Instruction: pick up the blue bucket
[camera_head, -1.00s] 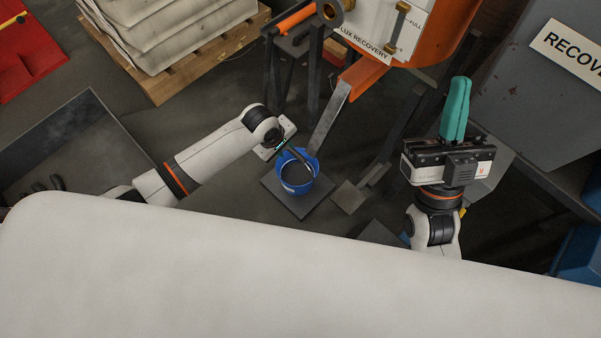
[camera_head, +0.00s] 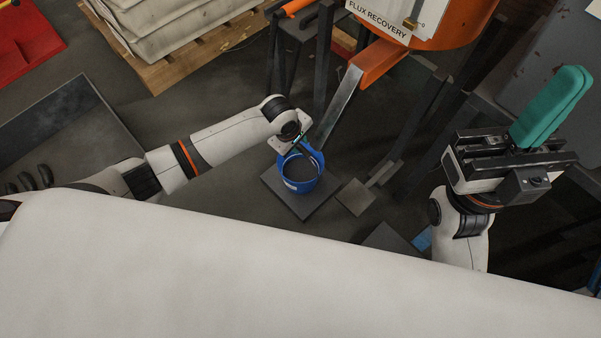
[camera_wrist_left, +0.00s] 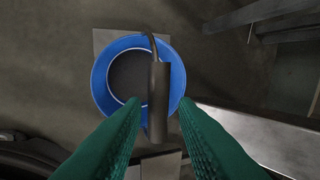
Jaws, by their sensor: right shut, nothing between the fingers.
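The blue bucket (camera_head: 301,187) stands upright on a dark square plate (camera_head: 307,209) in the head view. It has dark contents and a dark handle. In the left wrist view the bucket (camera_wrist_left: 101,85) is seen from above, with the handle's thick dark grip (camera_wrist_left: 158,100) across its right side. My left gripper (camera_wrist_left: 160,104) is open, its green fingers on either side of the grip's lower part with gaps showing. In the head view its fingers are mostly hidden by the wrist. My right gripper (camera_head: 574,78) is shut and empty, raised at the right, away from the bucket.
An orange machine (camera_head: 450,28) with a metal chute (camera_head: 339,105) stands behind the bucket on dark legs. A pallet (camera_head: 190,66) with pale sacks is at the back left. A dark tray (camera_head: 75,135) lies at left. A large pale surface (camera_head: 280,275) fills the foreground.

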